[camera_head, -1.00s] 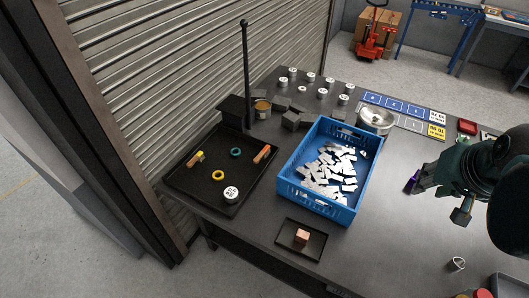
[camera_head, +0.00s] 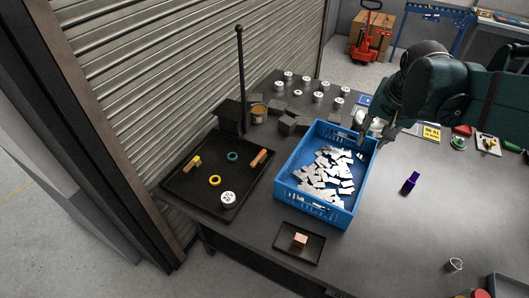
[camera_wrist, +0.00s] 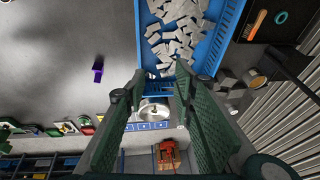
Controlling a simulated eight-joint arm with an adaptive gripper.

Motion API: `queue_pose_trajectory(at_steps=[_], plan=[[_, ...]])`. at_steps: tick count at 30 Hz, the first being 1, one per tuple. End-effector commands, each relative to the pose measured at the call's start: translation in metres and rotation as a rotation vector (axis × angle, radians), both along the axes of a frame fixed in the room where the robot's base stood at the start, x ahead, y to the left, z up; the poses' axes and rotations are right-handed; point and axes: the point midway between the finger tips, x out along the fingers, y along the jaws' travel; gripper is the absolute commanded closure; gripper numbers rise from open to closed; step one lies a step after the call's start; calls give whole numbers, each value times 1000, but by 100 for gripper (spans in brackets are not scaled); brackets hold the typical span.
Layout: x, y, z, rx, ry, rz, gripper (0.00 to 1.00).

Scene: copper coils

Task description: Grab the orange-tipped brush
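A short stick with an orange body and a darker end, probably the brush, lies on the right side of the black tray in the head view (camera_head: 259,157). It also shows in the wrist view (camera_wrist: 255,25). A second stick with a yellow band (camera_head: 193,162) lies on the tray's left side. My gripper (camera_head: 371,142) is above the far right corner of the blue crate, well to the right of the tray. In the wrist view its two fingers are spread apart with nothing between them (camera_wrist: 160,75).
The blue crate (camera_head: 325,211) of metal pieces stands between my gripper and the black tray (camera_head: 196,198). A tall black post (camera_head: 241,80) rises behind the tray. A purple block (camera_head: 411,183) lies on the open table at right. Several white-topped cylinders stand at the back.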

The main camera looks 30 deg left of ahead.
Motion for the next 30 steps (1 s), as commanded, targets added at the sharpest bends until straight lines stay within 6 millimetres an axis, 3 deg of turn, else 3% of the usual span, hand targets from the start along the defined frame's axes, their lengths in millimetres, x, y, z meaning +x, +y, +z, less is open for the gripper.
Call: queue_pose_trajectory(at_steps=[15, 30], plan=[[52, 108, -41, -5, 96, 3, 73], [79, 219, -102, -28, 182, -1, 73]])
